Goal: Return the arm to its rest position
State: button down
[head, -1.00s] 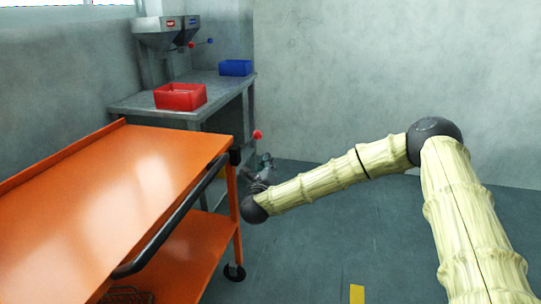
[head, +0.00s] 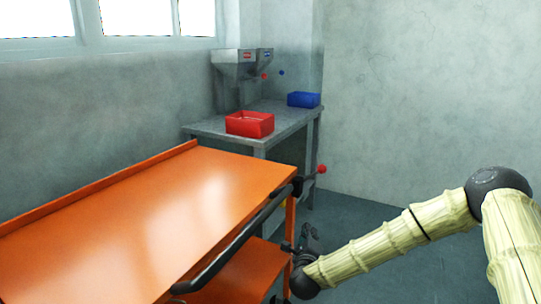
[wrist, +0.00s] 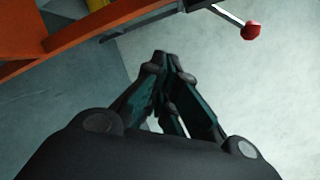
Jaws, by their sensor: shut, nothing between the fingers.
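My arm, in pale ribbed sleeves with dark joints, reaches in from the right in the head view. My gripper (head: 306,240) is at its far end, beside the right end of the orange cart (head: 190,205) and below the level of its top. In the wrist view, the fingers of my gripper (wrist: 168,62) come together at the tips, with nothing between them. The cart's orange frame (wrist: 85,40) crosses the upper left of that view.
A grey metal bench (head: 205,128) stands behind the cart, with a red bin (head: 250,124), a blue bin (head: 304,99) and hoppers (head: 236,66). A red ball knob (head: 322,169) sticks out near the bench's front. Open floor (head: 375,212) lies behind my arm.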

jog(key=s+a+f+n+g+y, duration=0.35)
jog(key=s+a+f+n, duration=0.25)
jog(key=s+f+n, duration=0.45)
jog(key=s+d+f+n+g+y, duration=0.1)
jog(key=s+f+n+g, duration=0.35)
jog(key=s+f, duration=0.7)
jog(key=s+f+n+g+y, duration=0.25)
jog(key=s+f+n, duration=0.45)
jog(key=s, duration=0.7)
jog(key=s+d+n+g+h, duration=0.1)
jog(key=s+d+n+g, duration=0.1)
jog(key=s+d, duration=0.3)
jog(key=s+d+f+n+g+h, duration=0.1)
jog(key=s+d+n+g, duration=0.1)
jog(key=s, duration=0.6)
jog(key=s+d+n+g+h, duration=0.1)
jog(key=s+d+n+g, duration=0.1)
jog(key=s+d+g, duration=0.3)
notch_tip(320, 180, up, 20)
jog(key=a+t+p, duration=0.1)
jog(key=t+p, duration=0.1)
jog(key=p, duration=1.9)
jog(key=shift+s+a+r+p, duration=0.2)
jog(key=shift+s+a+p, duration=0.15)
